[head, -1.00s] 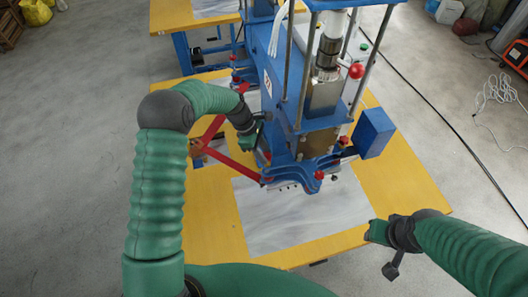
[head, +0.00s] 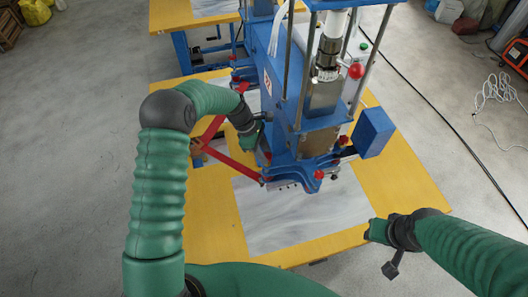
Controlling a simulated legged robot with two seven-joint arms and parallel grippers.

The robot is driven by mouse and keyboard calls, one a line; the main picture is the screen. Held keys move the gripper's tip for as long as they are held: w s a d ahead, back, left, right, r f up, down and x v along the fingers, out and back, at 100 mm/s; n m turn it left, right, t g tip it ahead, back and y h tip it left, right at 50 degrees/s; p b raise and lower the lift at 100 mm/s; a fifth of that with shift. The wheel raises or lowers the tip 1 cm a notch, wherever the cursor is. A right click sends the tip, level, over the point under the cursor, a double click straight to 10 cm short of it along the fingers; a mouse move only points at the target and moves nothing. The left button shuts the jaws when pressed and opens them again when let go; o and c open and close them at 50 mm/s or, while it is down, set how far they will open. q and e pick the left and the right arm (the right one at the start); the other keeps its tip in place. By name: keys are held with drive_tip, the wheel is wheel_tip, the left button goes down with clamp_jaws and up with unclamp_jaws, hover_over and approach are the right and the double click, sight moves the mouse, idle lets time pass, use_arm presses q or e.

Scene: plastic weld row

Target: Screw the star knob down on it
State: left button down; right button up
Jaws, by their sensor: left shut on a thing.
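The blue press (head: 283,95) stands on the yellow table, with red knobs on it. One red knob (head: 318,175) is at its low front and a red ball knob (head: 356,71) is higher up. My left gripper (head: 258,142) is at the left flank of the press, close against it, beside the red bars (head: 232,160). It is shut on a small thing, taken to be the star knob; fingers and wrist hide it. My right gripper (head: 376,232) is over the front right of the table, apart from the press; its jaws are too small to read.
A grey-white sheet (head: 290,220) lies on the yellow table (head: 400,190) in front of the press. A blue box (head: 373,132) juts out at right. Upright steel rods (head: 371,60) flank the press head. A second yellow table (head: 180,14) stands behind.

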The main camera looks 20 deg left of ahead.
use_arm(q)
drive_tip(key=shift+f, duration=0.25)
